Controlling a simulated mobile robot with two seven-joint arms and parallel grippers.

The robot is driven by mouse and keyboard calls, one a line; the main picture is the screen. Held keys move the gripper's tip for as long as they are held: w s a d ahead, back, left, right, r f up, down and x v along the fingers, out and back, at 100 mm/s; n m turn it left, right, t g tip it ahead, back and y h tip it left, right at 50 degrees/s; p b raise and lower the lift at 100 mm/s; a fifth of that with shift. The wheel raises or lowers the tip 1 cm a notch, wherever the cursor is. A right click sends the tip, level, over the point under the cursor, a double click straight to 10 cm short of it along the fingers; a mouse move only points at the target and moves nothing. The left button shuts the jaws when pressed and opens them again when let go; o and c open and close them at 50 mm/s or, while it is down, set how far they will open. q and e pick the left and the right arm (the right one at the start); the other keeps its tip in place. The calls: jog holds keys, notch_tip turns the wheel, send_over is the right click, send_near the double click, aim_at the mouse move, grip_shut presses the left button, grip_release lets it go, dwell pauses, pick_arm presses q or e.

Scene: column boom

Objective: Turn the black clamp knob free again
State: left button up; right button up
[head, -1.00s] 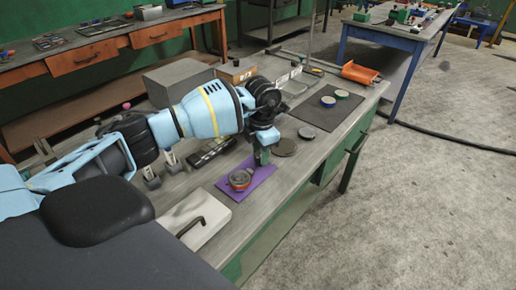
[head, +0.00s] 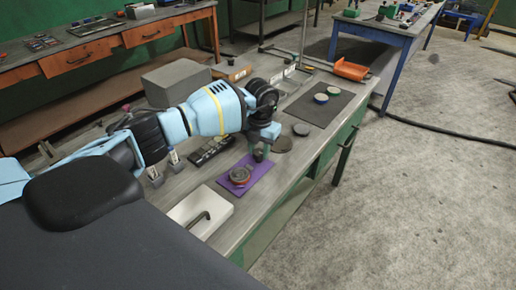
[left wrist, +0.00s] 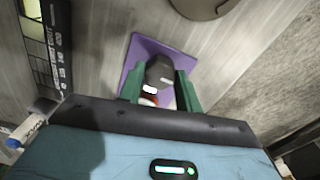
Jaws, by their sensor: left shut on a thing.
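My left gripper (head: 262,152) reaches in from the left and points down over the far part of a purple mat (head: 262,167) on the bench. In the left wrist view its two green fingers (left wrist: 160,90) are shut on the black clamp knob (left wrist: 160,70), one on each side. The purple mat (left wrist: 137,52) shows beneath. A round grey-brown piece (head: 240,175) lies on the mat, just nearer than the gripper. What the knob is fixed to is mostly hidden by the gripper. My right gripper is not in view.
A white block with a black handle (head: 190,207) lies nearer on the bench. A dark mat (head: 322,108) with two round tins, an orange tray (head: 351,70), a grey box (head: 177,82) and a thin upright pole (head: 304,35) are farther back. The floor at right is mostly clear.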

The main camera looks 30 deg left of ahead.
aim_at(260, 152)
pick_arm(q)
jog(key=shift+r, duration=0.1)
jog(key=o, duration=1)
notch_tip(260, 152, up, 8)
jog(key=shift+d+f, duration=0.1)
jog(key=shift+f, duration=0.05)
jog(key=shift+d+f, duration=0.1)
dwell(0.4)
